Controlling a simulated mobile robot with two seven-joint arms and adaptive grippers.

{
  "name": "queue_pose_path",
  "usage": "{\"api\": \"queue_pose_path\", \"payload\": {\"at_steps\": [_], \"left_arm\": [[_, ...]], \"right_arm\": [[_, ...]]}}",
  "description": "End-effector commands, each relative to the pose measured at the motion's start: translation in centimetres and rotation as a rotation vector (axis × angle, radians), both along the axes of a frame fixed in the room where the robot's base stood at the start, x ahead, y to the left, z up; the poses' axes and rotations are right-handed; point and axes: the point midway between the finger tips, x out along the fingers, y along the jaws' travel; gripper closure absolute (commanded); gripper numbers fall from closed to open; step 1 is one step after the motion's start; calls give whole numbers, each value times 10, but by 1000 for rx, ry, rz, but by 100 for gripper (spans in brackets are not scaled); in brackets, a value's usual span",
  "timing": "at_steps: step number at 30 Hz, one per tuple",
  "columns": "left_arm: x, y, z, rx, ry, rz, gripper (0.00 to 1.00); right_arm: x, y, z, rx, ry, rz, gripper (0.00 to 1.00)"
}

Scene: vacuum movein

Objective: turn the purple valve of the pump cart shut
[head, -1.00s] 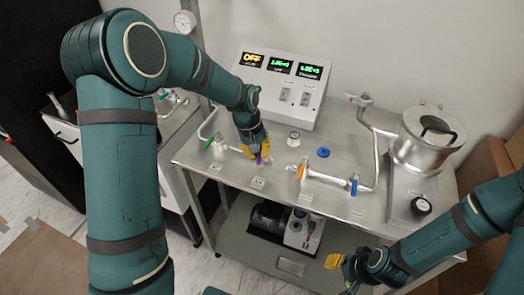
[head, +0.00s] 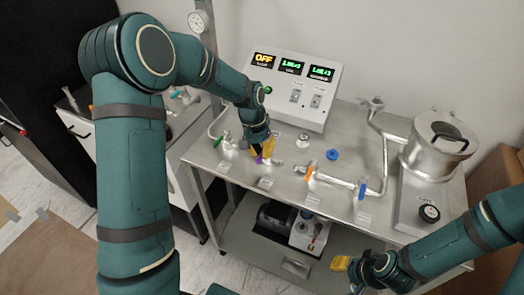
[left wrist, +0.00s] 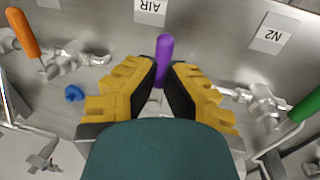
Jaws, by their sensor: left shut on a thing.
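The purple valve (head: 260,160) is on the left part of the pump cart's top (head: 340,200). My left gripper (head: 260,146) reaches down onto it, its yellow fingers shut on the handle. In the left wrist view, the purple handle (left wrist: 164,50) stands between the fingertips of my left gripper (left wrist: 164,72) and sticks out past them toward the AIR label. The valve body is mostly hidden by the fingers. My right gripper (head: 341,263) is low in front of the cart, away from the valve; only part of its yellow fingers shows.
A green valve (head: 221,137) lies left of the purple one. An orange valve (head: 310,170) and a blue valve (head: 361,189) lie right, with a blue knob (head: 332,154) behind. A control box (head: 292,88) reading OFF and a metal chamber (head: 437,146) stand on the cart.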

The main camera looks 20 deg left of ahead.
Motion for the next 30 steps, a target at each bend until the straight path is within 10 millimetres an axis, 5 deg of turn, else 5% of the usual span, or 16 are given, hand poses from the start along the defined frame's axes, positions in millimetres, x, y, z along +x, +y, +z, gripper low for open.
{"api": "queue_pose_path", "payload": {"at_steps": [5, 6, 9, 20, 30], "left_arm": [[-4, 0, -5, 0, 15, -4, 100], [-4, 0, -5, 0, 15, -4, 83], [-3, 0, -4, 1, 11, -2, 56], [-1, 1, 3, 0, 2, 0, 56], [1, 12, 61, 0, -2, 0, 56]], "right_arm": [[0, 0, -1, 0, 0, 0, 53], [0, 0, -1, 0, 0, 0, 53], [0, 0, -1, 0, 0, 0, 53], [0, 0, 0, 0, 0, 1, 53], [0, 0, 0, 0, 0, 0, 53]]}}
